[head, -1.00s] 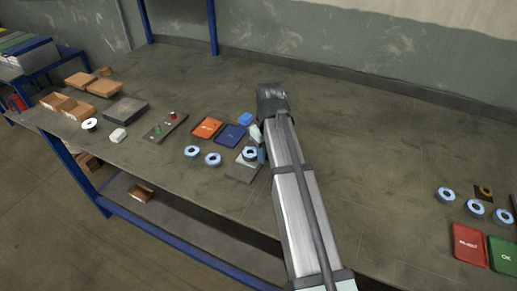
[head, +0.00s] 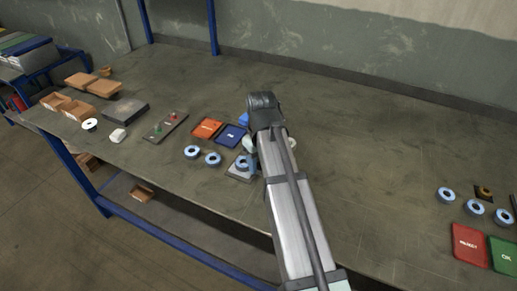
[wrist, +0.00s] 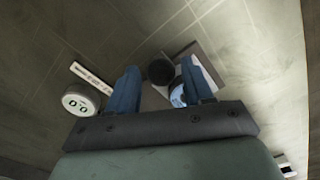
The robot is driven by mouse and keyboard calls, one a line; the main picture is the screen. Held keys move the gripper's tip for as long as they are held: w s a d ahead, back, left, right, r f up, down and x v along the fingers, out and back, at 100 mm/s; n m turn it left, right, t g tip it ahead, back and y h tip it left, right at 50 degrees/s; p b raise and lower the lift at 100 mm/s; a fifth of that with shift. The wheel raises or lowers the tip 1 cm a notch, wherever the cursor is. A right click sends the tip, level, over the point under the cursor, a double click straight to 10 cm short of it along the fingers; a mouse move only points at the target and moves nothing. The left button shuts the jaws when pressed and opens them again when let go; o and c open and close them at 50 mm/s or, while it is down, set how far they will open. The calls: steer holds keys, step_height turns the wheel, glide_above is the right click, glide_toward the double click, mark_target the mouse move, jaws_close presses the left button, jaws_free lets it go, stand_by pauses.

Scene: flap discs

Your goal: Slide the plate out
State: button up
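A grey metal plate (head: 236,174) lies flat on the bench near its front edge, just left of my arm in the head view. A blue-rimmed flap disc (head: 243,164) sits over it. In the wrist view my gripper (wrist: 160,82) points down with two blue fingers spread apart. A dark round thing (wrist: 160,71) shows between and beyond the fingertips. A blue and white disc (wrist: 177,97) is beside the right finger, which partly covers it. A pale square plate (wrist: 213,67) shows beyond that finger. I cannot tell whether the fingers touch anything.
Two more flap discs (head: 202,155) lie left of the plate. An orange tray (head: 207,128) and a blue tray (head: 232,136) are behind. A white round dial (wrist: 81,99) and a white strip (wrist: 92,77) show left in the wrist view. Red (head: 469,243) and green trays stand far right.

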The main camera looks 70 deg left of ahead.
steer(key=shift+o, duration=0.6)
steer(key=shift+r, duration=4.05)
